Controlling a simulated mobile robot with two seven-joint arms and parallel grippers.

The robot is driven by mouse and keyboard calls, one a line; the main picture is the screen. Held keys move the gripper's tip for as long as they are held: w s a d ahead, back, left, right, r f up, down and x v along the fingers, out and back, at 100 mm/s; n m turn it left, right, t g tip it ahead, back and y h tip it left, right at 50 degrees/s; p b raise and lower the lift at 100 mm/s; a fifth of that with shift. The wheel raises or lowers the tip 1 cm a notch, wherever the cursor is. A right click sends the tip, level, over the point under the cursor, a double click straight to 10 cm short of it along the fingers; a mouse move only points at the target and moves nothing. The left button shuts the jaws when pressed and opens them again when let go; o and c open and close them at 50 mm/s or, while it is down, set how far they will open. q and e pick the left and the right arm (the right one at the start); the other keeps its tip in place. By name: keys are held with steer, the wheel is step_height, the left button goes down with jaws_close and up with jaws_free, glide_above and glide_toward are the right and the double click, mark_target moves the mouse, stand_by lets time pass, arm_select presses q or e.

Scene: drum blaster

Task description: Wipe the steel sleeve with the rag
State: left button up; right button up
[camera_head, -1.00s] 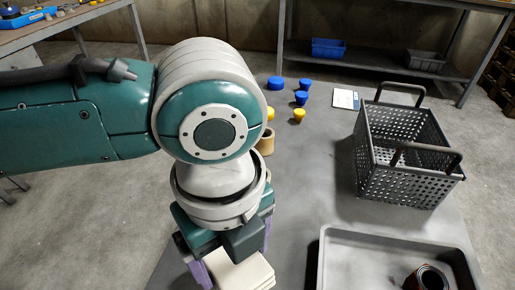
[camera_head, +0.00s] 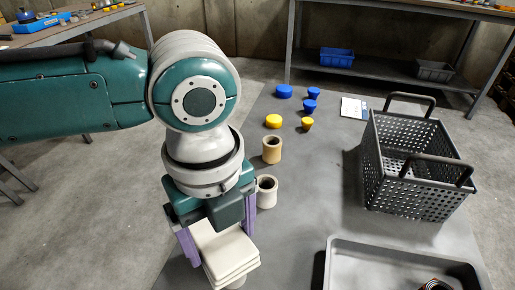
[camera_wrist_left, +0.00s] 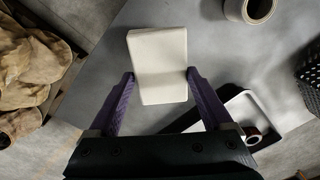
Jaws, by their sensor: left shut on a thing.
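The rag (camera_head: 229,250) is a thick, folded cream cloth. My left gripper (camera_head: 217,226) is shut on it, with one purple finger at each side. In the left wrist view the rag (camera_wrist_left: 160,62) also lies between the fingertips. A pale grey hollow sleeve (camera_head: 266,191) stands upright on the table just right of the gripper, and a tan one (camera_head: 271,150) stands behind it. Part of another round pale thing (camera_head: 237,284) shows below the rag, mostly hidden. I cannot tell for sure which is the steel sleeve. My right gripper is not in view.
A dark perforated basket (camera_head: 415,170) stands at the right on the grey table. A grey tray (camera_head: 345,255) with a can, partly cut off, is at the front right. Blue (camera_head: 284,91) and yellow (camera_head: 273,121) caps and a white card (camera_head: 354,108) lie farther back. The table's middle is clear.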

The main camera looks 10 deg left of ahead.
mark_target(239, 271)
arm_select(q)
steer(key=shift+s+d+r+p, duration=0.15)
steer(key=shift+s+d+p, duration=0.25)
steer(key=shift+p, duration=0.1)
steer(key=shift+s+d+p, duration=0.75)
steer(key=shift+s+d, duration=0.4)
steer(key=shift+d, duration=0.1)
steer(key=shift+w+a, duration=0.1)
steer(key=shift+w+a+b, duration=0.3)
steer(key=shift+w+a, duration=1.15)
steer(key=shift+a, duration=0.15)
steer(key=shift+d, duration=0.1)
steer(key=shift+s+d+p, duration=0.4)
steer(key=shift+s+p, duration=0.05)
steer(key=shift+p, duration=0.05)
steer(key=shift+s+d+p, duration=0.7)
steer(key=shift+s+d, duration=0.4)
steer(key=shift+d, duration=0.1)
